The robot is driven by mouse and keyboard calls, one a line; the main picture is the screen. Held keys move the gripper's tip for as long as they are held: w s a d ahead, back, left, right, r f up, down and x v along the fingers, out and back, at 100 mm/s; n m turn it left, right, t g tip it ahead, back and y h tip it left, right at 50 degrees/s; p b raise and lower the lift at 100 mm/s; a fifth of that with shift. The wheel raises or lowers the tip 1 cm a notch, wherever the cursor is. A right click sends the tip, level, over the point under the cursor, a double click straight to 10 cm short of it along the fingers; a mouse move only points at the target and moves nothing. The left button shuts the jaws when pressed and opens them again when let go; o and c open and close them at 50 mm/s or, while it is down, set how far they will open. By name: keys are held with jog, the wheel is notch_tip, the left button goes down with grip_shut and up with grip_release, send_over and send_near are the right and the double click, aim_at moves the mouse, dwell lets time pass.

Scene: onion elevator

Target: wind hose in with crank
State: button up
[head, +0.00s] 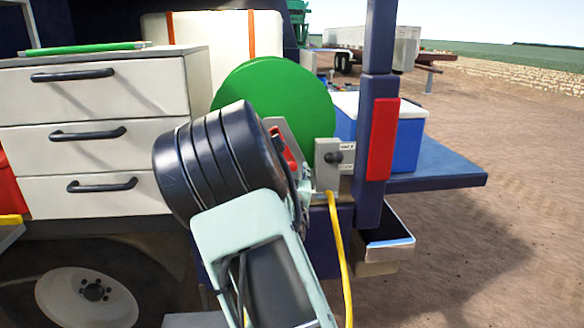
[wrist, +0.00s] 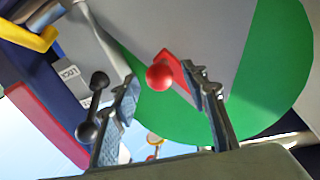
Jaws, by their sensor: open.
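The hose reel shows as a large green disc (head: 272,88) behind my arm, and it fills the right side of the wrist view (wrist: 270,75). A red crank arm with a round red knob (wrist: 160,76) stands in front of the reel. In the head view a bit of red crank (head: 287,146) shows beside my wrist. My gripper (wrist: 163,88) is open, its two fingers apart with the knob between them in the picture; contact is not visible. The yellow hose (head: 341,255) hangs down below the reel. My arm hides much of the reel and crank in the head view.
A grey lock plate with a dark-knobbed lever (head: 335,157) stands right of the crank; the lever (wrist: 98,80) is close left of my gripper in the wrist view. A blue post with a red light (head: 383,138), a cooler (head: 408,135) and white drawers (head: 95,130) flank the reel.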

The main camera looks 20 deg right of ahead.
jog(key=shift+x, duration=1)
grip_shut()
